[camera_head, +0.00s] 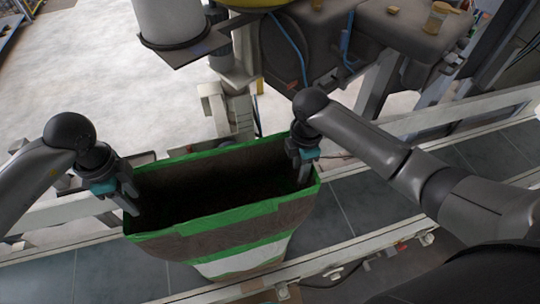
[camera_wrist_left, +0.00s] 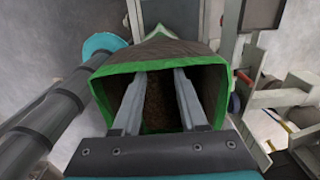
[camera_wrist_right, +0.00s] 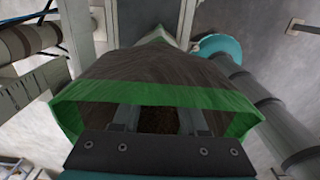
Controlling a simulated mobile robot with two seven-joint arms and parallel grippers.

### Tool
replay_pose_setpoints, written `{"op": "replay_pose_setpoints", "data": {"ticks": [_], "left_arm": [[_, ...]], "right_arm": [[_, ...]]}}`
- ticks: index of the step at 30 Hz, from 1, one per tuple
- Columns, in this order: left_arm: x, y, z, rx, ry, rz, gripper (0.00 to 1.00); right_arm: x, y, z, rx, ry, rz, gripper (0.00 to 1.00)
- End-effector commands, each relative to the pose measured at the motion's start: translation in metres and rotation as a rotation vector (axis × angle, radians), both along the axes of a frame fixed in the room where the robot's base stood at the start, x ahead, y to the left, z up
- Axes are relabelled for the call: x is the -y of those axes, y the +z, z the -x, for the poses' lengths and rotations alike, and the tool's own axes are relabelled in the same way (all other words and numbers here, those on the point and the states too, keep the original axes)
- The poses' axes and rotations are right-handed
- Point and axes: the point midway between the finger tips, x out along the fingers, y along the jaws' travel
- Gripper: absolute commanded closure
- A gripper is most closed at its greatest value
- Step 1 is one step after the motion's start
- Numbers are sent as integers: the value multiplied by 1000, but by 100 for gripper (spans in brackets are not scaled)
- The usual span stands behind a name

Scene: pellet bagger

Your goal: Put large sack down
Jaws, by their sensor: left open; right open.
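The large sack (camera_head: 225,232) is brown with green bands and a white patch. It stands upright with its mouth open on the grey conveyor (camera_head: 350,205). Dark contents show inside it. My left gripper (camera_head: 130,203) is open at the left end of the sack's mouth. In the left wrist view its two fingers (camera_wrist_left: 158,88) reach over the opening of the sack (camera_wrist_left: 112,70). My right gripper (camera_head: 302,175) is open at the right end of the mouth. In the right wrist view its fingers (camera_wrist_right: 158,120) are partly hidden behind the green rim of the sack (camera_wrist_right: 150,97).
A grey machine (camera_head: 310,45) with blue hoses and a white cylinder (camera_head: 168,20) stand behind the conveyor. Pale rails (camera_head: 240,290) edge the belt. The belt is clear to the right and left of the sack.

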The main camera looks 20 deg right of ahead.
Motion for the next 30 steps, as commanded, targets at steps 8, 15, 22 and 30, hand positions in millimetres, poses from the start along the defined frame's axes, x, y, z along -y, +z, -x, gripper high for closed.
{"op": "replay_pose_setpoints", "data": {"ticks": [8,15,22,30], "left_arm": [[0,56,-1,4,-1,-1,58],[0,74,0,0,1,-1,58],[0,74,0,0,1,-1,58],[0,74,0,0,0,-1,58]], "right_arm": [[0,0,0,0,0,0,58],[0,3,0,1,0,0,58],[0,38,-2,6,1,-1,58],[0,94,-1,5,1,0,58]]}}
